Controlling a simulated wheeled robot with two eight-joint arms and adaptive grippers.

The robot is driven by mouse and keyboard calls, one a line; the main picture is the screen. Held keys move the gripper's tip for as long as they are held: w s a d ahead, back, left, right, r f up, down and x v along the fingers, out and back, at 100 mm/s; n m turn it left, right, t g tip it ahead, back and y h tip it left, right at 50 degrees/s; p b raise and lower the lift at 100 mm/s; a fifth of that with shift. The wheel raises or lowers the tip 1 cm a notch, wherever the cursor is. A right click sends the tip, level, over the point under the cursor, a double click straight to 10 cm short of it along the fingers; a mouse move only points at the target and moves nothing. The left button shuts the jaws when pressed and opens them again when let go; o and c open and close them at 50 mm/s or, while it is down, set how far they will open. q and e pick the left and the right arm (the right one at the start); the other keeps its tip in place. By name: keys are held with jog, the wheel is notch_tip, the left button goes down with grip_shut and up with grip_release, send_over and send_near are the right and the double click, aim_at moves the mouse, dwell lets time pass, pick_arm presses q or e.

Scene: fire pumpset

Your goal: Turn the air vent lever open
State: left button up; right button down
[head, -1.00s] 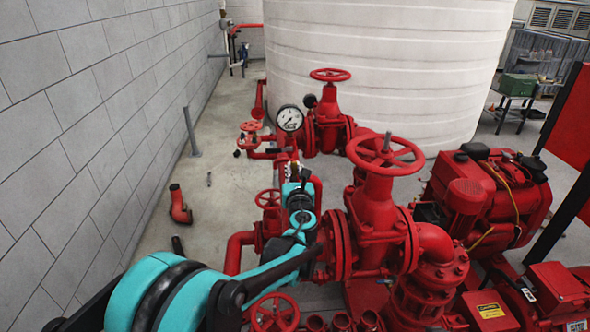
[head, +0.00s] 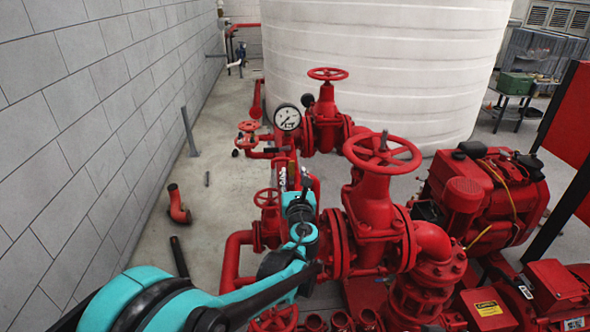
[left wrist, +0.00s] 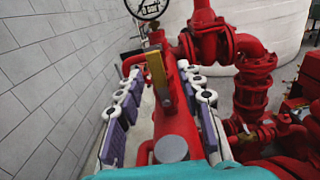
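A yellow lever (left wrist: 158,78) stands upright near the top of a red pipe (left wrist: 174,128) in the left wrist view. I take it to be the air vent lever. My left gripper (left wrist: 163,100) is open, with one finger on each side of the pipe and lever. A gap shows between the fingers and the lever, and nothing is held. In the head view my left gripper (head: 291,178) is over the red piping, below the pressure gauge (head: 287,118). The lever is not clearly visible there, as the gripper and arm cover that area. My right gripper is out of view.
A large red valve with a handwheel (head: 383,152) stands close to the right of my left arm. A grey block wall (head: 80,130) runs along the left. A loose red elbow pipe (head: 179,204) is on the floor. A white tank (head: 385,70) stands behind.

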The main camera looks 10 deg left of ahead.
pick_arm(q)
jog(key=v, duration=0.8)
jog(key=s+a+f+n+g, duration=0.6)
jog(key=s+a+n, duration=0.5)
jog(key=n, duration=0.5)
jog(key=s+d+f+n+g+h, duration=0.2)
jog(key=s+f+n, duration=0.2)
jog(key=s+n, duration=0.4)
jog(key=s+d+f+n+g+h+b, duration=0.1)
jog(key=s+d+f+n+g+h, duration=0.1)
jog(key=s+n, duration=0.6)
notch_tip(320, 180, down, 3)
jog(key=shift+s+d+r+n+h, duration=0.15)
jog(key=shift+d+r+n+h, duration=0.05)
jog(key=shift+d+n+h, duration=0.25)
jog(key=shift+d, duration=0.15)
